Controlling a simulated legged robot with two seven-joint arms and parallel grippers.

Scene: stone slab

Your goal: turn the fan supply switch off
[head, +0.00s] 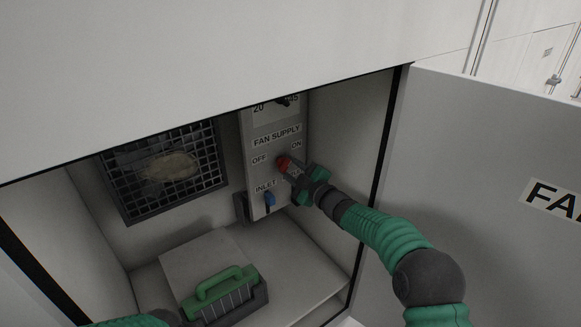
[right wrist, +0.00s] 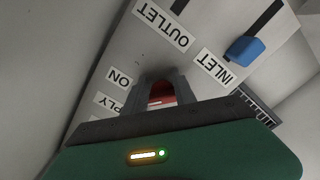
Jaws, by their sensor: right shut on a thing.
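The fan supply switch has a red handle (head: 283,162) on a grey panel (head: 256,208) inside the open cabinet. The labels OFF, to the left of the handle, and ON, to its upper right, show in the head view. My right gripper (head: 290,166) is at the panel and shut on the red handle. In the right wrist view the red handle (right wrist: 162,94) shows between the fingers of my right gripper (right wrist: 163,84). The handle's exact angle is hard to tell, as the gripper covers part of it.
A blue handle (head: 269,199) by the INLET label sits below the switch, also seen in the right wrist view (right wrist: 245,50). A vent grille (head: 128,197) is at the back left. A green-handled item (head: 222,288) lies on the cabinet floor. The open door (head: 480,150) stands at right.

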